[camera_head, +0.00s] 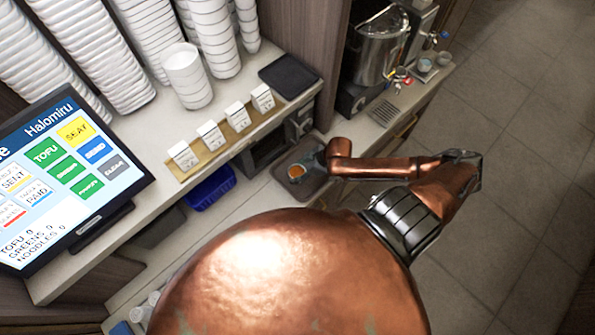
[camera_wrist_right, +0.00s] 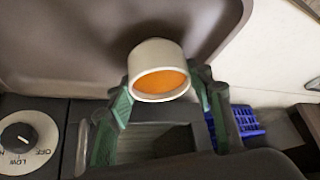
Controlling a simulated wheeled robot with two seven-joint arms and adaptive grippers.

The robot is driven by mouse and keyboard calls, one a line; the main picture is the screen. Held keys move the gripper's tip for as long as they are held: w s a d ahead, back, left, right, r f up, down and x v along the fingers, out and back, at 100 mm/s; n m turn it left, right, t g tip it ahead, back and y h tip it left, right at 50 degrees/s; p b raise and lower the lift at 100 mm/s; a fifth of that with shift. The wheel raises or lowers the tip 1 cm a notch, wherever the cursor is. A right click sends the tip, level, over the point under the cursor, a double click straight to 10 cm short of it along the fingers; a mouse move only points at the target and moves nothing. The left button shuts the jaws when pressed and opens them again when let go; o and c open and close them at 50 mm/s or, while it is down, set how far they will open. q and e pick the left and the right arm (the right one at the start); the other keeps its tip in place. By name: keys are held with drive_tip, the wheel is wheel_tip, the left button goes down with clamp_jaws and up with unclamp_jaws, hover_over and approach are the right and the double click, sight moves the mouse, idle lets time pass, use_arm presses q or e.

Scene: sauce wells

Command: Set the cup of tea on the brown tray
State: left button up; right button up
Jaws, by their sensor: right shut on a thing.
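The cup of tea (camera_wrist_right: 158,55) is a small white cup with orange tea, seen near the middle of the right wrist view. In the head view the cup (camera_head: 296,171) shows small at the end of my right arm. My right gripper (camera_wrist_right: 163,90) is shut on the cup, with a green finger on either side. The brown tray (camera_wrist_right: 60,35) is the grey-brown surface behind the cup in the wrist view; the tray (camera_head: 292,194) also shows in the head view. The cup appears over the tray; whether it touches is unclear. My left gripper is not in view.
A blue basket (camera_head: 209,189) lies to the left on the lower counter. A black tray (camera_head: 290,75), stacked white cups (camera_head: 187,75) and small label cards stand on the upper shelf. An order screen (camera_head: 65,180) is at left. A metal urn (camera_head: 378,48) stands at the back.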

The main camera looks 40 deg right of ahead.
drive_tip(key=o, duration=1.3)
drive_tip(key=shift+f, duration=0.1)
drive_tip(key=v, duration=1.2)
drive_tip(key=shift+a, duration=0.1)
